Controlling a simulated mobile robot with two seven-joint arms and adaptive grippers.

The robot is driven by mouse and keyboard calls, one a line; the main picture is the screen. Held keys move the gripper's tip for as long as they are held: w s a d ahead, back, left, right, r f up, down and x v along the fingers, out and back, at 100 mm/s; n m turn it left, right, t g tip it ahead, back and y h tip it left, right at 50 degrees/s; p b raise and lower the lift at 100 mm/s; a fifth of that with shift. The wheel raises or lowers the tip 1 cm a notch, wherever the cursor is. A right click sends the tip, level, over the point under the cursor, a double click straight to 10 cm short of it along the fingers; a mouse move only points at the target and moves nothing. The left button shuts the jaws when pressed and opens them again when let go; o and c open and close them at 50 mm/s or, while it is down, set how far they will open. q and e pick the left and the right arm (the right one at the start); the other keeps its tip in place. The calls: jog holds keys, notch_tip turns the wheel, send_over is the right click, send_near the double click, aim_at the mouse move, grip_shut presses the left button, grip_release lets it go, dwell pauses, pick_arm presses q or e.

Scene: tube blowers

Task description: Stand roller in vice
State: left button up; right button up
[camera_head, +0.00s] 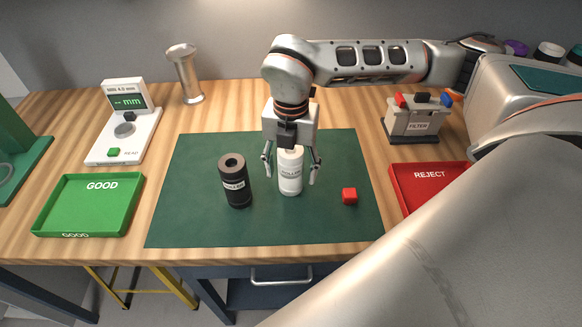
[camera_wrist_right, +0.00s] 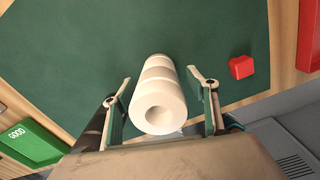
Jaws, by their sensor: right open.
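A white roller (camera_head: 291,182) stands upright on the green mat (camera_head: 195,155). My right gripper (camera_head: 290,168) is open, pointing down, with one finger on each side of the white roller. In the right wrist view the white roller (camera_wrist_right: 158,108) lies between the two spread fingertips (camera_wrist_right: 160,84), with a gap seen at each side. A black roller-shaped cylinder (camera_head: 236,187) with a hole in its top stands upright just left of the gripper. I cannot make out a vice for certain; a green fixture (camera_head: 18,150) is cut off at the left edge. My left gripper is not in view.
A green GOOD tray (camera_head: 88,207), a gauge (camera_head: 125,130) and a metal cup (camera_head: 185,75) are left. A red REJECT tray (camera_head: 408,190) and FILTER box (camera_head: 415,120) are right. The mat's left part is clear.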

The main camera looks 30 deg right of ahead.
jog(key=shift+a+f, duration=0.1)
jog(key=shift+f, duration=0.65)
jog(key=c, duration=1.5)
jog(key=shift+r, duration=0.1)
notch_tip(320, 180, up, 20)
